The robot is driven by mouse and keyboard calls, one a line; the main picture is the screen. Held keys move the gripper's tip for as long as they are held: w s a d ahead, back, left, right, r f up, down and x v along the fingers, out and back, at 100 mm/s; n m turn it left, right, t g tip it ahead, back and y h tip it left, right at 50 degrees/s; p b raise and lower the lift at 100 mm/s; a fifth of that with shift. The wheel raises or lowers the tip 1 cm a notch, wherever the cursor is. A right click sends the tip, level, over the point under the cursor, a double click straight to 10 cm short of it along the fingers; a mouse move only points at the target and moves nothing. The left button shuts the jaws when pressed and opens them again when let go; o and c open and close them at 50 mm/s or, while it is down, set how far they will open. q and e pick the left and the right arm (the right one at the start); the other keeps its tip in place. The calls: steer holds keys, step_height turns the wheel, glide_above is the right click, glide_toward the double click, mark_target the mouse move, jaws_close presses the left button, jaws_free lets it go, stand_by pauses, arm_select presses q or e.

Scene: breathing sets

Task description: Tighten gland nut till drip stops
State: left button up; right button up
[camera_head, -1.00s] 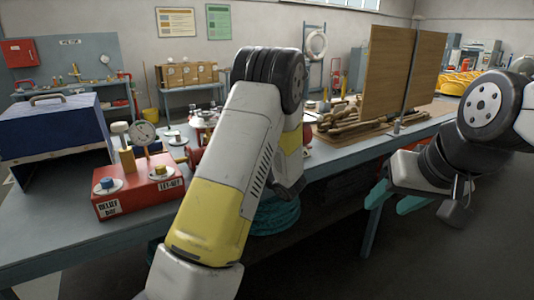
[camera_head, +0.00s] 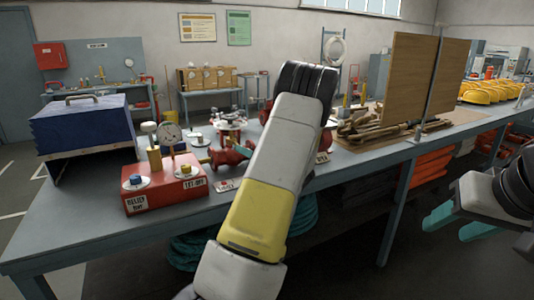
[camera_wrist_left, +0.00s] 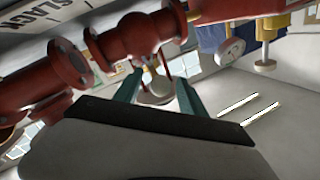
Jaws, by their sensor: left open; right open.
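A red flanged valve body (camera_head: 228,157) stands on the bench just left of my left arm, partly hidden by it. In the left wrist view red flanged pipework (camera_wrist_left: 135,38) crosses the top, close above my fingers. My left gripper (camera_wrist_left: 158,90) is open, with a teal finger on each side. A rounded metallic piece (camera_wrist_left: 156,90) shows between the fingers; I cannot tell how far beyond them. I cannot make out the gland nut or a drip. My right gripper (camera_head: 457,224) is open and empty, off the bench at lower right.
A red test box (camera_head: 165,185) with knobs and a gauge (camera_head: 170,132) sits on the bench (camera_head: 90,228). A blue case (camera_head: 85,125) stands at left. Wooden panels (camera_head: 412,75) and brown parts stand at right. The front left bench top is clear.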

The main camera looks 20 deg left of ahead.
arm_select(q)
steer(key=shift+a, duration=0.15)
jaws_close()
stand_by(1.4)
